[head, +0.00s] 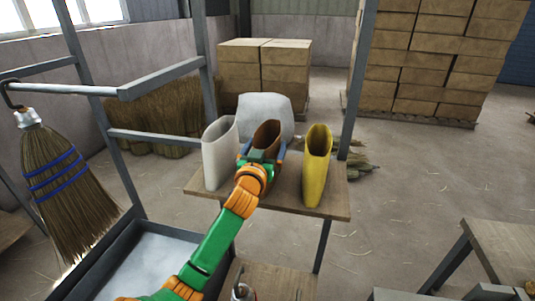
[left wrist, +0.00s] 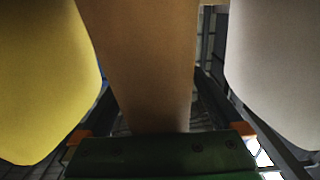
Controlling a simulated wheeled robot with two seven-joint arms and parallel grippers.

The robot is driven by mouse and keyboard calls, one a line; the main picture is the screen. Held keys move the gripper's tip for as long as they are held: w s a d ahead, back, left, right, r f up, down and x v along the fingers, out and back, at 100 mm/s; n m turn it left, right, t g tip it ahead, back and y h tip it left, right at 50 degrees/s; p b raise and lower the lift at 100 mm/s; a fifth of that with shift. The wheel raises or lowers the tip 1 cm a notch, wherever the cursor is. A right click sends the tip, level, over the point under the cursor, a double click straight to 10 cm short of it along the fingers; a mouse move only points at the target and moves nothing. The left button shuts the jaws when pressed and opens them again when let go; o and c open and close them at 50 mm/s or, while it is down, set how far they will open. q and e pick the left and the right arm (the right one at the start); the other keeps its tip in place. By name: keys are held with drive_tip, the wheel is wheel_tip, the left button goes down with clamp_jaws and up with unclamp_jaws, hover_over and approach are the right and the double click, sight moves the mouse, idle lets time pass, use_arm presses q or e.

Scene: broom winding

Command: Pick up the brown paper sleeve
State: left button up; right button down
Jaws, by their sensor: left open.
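The brown paper sleeve (head: 267,133) stands upright and open-topped on a small wooden table (head: 338,203), between a white sleeve (head: 219,158) on the left and a yellow sleeve (head: 317,168) on the right. My left gripper (head: 262,155) is open at the brown sleeve, one finger on each side, and hides its lower part. In the left wrist view the brown sleeve (left wrist: 145,60) fills the middle between the fingers, with the yellow sleeve (left wrist: 45,80) at left and the white sleeve (left wrist: 275,70) at right. I cannot tell whether the fingers touch it. My right gripper is not in view.
A broom (head: 65,185) with blue bindings hangs from a metal frame (head: 160,78) at the left. A pale-bottomed metal tray (head: 150,268) lies below it. A grey rounded chair back (head: 266,108) stands behind the sleeves. Another wooden table (head: 505,245) stands at lower right.

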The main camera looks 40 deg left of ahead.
use_arm(q)
drive_tip(key=c, duration=1.1)
